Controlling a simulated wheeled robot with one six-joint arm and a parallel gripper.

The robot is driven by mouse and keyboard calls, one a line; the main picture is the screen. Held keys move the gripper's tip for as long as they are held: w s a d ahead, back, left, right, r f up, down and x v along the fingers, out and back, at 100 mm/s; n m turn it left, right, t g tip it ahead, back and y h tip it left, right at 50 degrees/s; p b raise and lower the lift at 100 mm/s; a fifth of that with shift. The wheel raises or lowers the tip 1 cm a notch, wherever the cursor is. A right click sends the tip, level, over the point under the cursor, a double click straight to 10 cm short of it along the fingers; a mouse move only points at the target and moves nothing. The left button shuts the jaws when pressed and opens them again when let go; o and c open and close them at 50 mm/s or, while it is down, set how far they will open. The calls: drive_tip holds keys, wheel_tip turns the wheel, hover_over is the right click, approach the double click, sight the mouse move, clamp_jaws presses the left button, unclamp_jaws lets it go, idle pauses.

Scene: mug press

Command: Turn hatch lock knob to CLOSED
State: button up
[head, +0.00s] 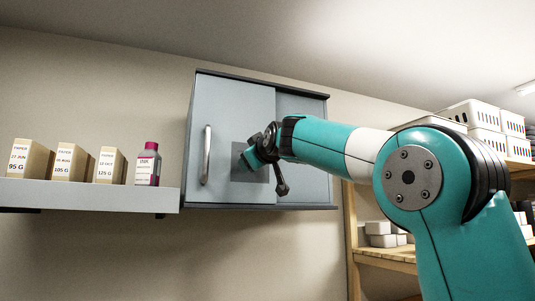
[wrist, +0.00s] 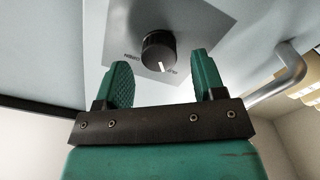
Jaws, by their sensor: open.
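The hatch lock knob (wrist: 159,50) is round and black, with a white mark on its edge that points down in the wrist view. In the head view my gripper (head: 252,154) is in front of the plate (head: 240,172) and hides the knob.
The plate is on a grey wall cabinet (head: 235,100) with a vertical metal handle (head: 207,155), also near the gripper's right in the wrist view (wrist: 290,65). A shelf (head: 80,195) with paper boxes and an ink bottle (head: 148,166) is at left. Racks with white baskets (head: 470,115) stand at right.

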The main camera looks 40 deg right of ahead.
drive_tip(key=b+v, duration=0.5)
drive_tip(key=v, duration=1)
drive_tip(key=shift+s, duration=0.35)
drive_tip(key=shift+a, duration=0.15)
drive_tip(key=w+a+f+n+g+y, duration=0.15)
drive_tip(key=a+f+g+y, duration=0.4)
drive_tip(key=f, duration=0.85)
drive_tip(key=a+f+n+g+y, duration=0.2)
drive_tip(key=a+f, duration=0.6)
drive_tip(key=f, duration=0.6)
drive_tip(key=s+a+f+g+y, duration=0.1)
drive_tip(key=s+a+f+g, duration=0.3)
drive_tip(key=s+f, duration=0.6)
drive_tip(key=s+a+f+g, duration=0.4)
drive_tip(key=s+f+g, duration=0.2)
drive_tip(key=s+f, duration=0.5)
drive_tip(key=shift+f+y, duration=0.35)
drive_tip(key=shift+f, duration=0.5)
drive_tip(key=shift+a, duration=0.1)
